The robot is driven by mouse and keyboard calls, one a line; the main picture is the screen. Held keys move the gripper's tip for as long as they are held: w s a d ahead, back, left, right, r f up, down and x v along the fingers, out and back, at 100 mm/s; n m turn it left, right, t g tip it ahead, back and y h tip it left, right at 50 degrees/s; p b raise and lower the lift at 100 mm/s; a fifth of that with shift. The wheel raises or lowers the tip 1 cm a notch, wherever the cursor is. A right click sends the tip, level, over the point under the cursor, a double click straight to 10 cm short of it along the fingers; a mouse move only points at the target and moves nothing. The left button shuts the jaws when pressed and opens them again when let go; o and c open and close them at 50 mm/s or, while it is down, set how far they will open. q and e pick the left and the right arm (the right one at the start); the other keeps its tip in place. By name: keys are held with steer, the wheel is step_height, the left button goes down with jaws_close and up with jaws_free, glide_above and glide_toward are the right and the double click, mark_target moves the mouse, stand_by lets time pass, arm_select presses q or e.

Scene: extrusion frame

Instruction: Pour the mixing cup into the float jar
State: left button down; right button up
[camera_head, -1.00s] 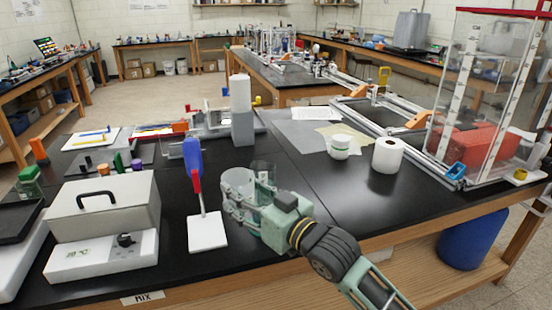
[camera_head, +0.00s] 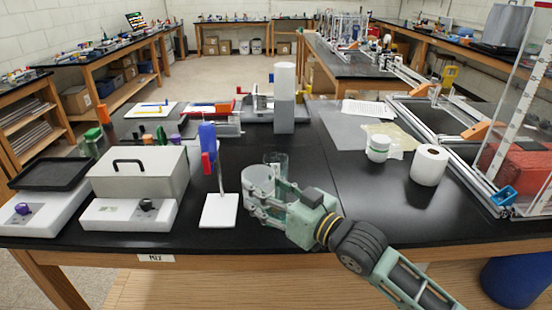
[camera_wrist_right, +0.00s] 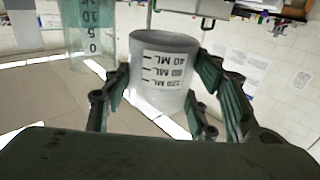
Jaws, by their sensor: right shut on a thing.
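My right gripper (camera_head: 268,193) is shut on a clear cup (camera_head: 257,181) with millilitre marks, which I take for the mixing cup. In the right wrist view the cup (camera_wrist_right: 165,72) sits between the fingers (camera_wrist_right: 168,95), with its printed marks facing the camera. A taller clear cylinder (camera_head: 279,160) stands just behind the cup; it may be the float jar. In the right wrist view this cylinder (camera_wrist_right: 88,30) shows a numbered scale and is apart from the cup. What the cup holds cannot be told. My left gripper is not in view.
A white-based stand (camera_head: 219,211) with a blue and red upright is close left of the cup. Grey box units (camera_head: 140,172) stand further left. A white-and-grey column (camera_head: 285,100) is behind. Black worktop between is clear.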

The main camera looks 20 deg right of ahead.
mark_target(272, 172)
steer(key=shift+w+d+r+m+p, duration=0.15)
steer(key=shift+d+r+m+p, duration=0.2)
steer(key=shift+p, duration=0.1)
steer(key=shift+w+d+r+m+g+p, duration=0.1)
steer(key=shift+w+r+m+g+p, duration=0.15)
steer(key=shift+m+g+p, duration=0.15)
steer(key=r+p, duration=0.1)
steer(key=w+r+m+p, duration=0.1)
steer(key=r+p, duration=0.1)
steer(key=d+r+m+p, duration=0.1)
steer(key=r+p, duration=0.1)
steer(key=shift+w+d+g+h, duration=0.1)
steer(key=shift+w+g+h, duration=0.05)
steer(key=shift+g+h, duration=0.2)
steer(key=w+m+g+p, duration=0.1)
steer(key=w+d+r+m+p, duration=0.1)
steer(key=m, duration=0.1)
steer(key=d+r+m+g+p, duration=0.1)
steer(key=m, duration=0.1)
steer(key=shift+w+g+p, duration=0.35)
steer(key=shift+w, duration=0.05)
steer(key=shift+w+d+r+m+g+y+p, duration=0.1)
steer(key=shift+r+m+g+y+p, duration=0.15)
steer(key=shift+m+g+y+p, duration=0.25)
